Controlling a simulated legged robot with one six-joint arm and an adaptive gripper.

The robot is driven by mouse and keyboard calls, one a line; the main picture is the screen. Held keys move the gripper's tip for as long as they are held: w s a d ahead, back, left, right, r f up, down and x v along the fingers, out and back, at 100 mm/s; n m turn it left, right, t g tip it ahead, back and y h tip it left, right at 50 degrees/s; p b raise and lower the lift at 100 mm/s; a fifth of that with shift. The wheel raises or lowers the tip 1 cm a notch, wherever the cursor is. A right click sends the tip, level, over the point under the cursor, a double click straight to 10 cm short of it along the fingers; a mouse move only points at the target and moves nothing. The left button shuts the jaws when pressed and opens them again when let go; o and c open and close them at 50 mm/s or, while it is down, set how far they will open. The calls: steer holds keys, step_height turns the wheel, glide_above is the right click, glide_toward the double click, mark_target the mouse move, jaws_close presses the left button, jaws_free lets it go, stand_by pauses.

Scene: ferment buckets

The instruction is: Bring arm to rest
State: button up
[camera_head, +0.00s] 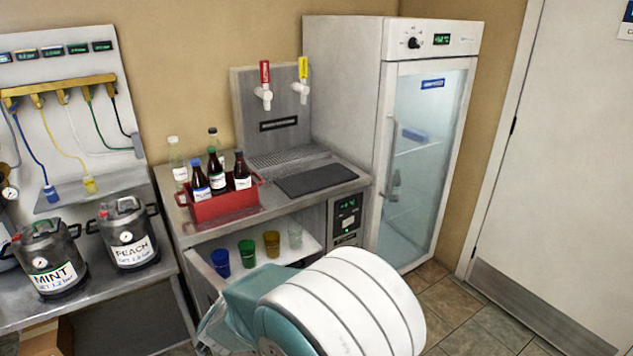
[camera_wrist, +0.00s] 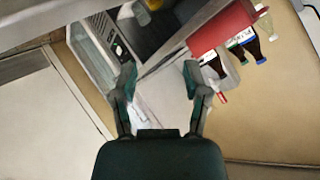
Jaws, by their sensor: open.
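My gripper (camera_wrist: 160,80) shows in the wrist view with its two dark green fingers spread apart and nothing between them. It is open, and its fingertips look clear of the counter and the things on it. In the head view my white and teal arm (camera_head: 340,305) fills the bottom middle, in front of the counter unit. The gripper itself cannot be made out there. The wrist view is turned over, with the red crate (camera_wrist: 222,25) and its bottles at the upper right, beyond the fingers.
The counter (camera_head: 190,228) carries the red crate (camera_head: 222,207), bottles and a tap tower (camera_head: 270,110). Cups stand on the shelf below. A glass-door fridge (camera_head: 425,160) is at right, kegs (camera_head: 130,235) at left. Tiled floor (camera_head: 485,325) is clear before the door (camera_head: 570,170).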

steer(key=s+d+r+n+g+y, duration=0.1)
steer(key=s+d+r+n, duration=0.15)
steer(key=d+r, duration=0.55)
steer(key=s+d+r+n+g+y, duration=0.1)
steer(key=s+d+r+n+y, duration=0.1)
steer(key=s+d+r, duration=0.4)
steer(key=s+d+r+g+h, duration=0.1)
steer(key=s+d+h, duration=0.1)
steer(key=s+d, duration=0.6)
steer(key=s+d+r+n+g+h, duration=0.1)
steer(key=s+d+g+h, duration=0.1)
steer(key=s+d, duration=0.7)
steer(key=d+h, duration=0.1)
steer(key=d, duration=0.2)
steer(key=shift+s, duration=0.15)
